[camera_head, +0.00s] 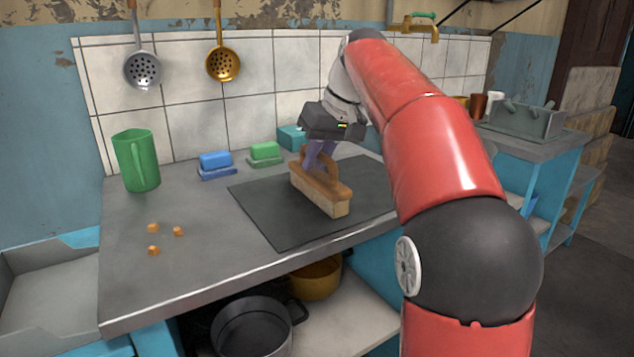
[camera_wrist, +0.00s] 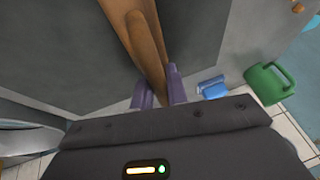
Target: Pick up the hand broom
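The hand broom (camera_head: 325,194) has a brown wooden back, an arched handle and pale bristles. It stands bristles down on the dark mat (camera_head: 270,213) on the counter. My gripper (camera_head: 319,160) reaches down over it, with its purple fingers at the handle. In the wrist view, the broom's brown wood (camera_wrist: 146,40) runs between the two fingers (camera_wrist: 160,88), one close on each side, with no clear gap. The fingers look closed on the handle. The broom appears to rest on the mat.
A green mug (camera_head: 136,160), a blue sponge (camera_head: 215,161) and a green sponge (camera_head: 265,151) stand by the tiled wall. Small orange cubes (camera_head: 153,228) lie at the counter's left. Pots (camera_head: 254,328) are below. Two skimmers (camera_head: 143,70) hang above.

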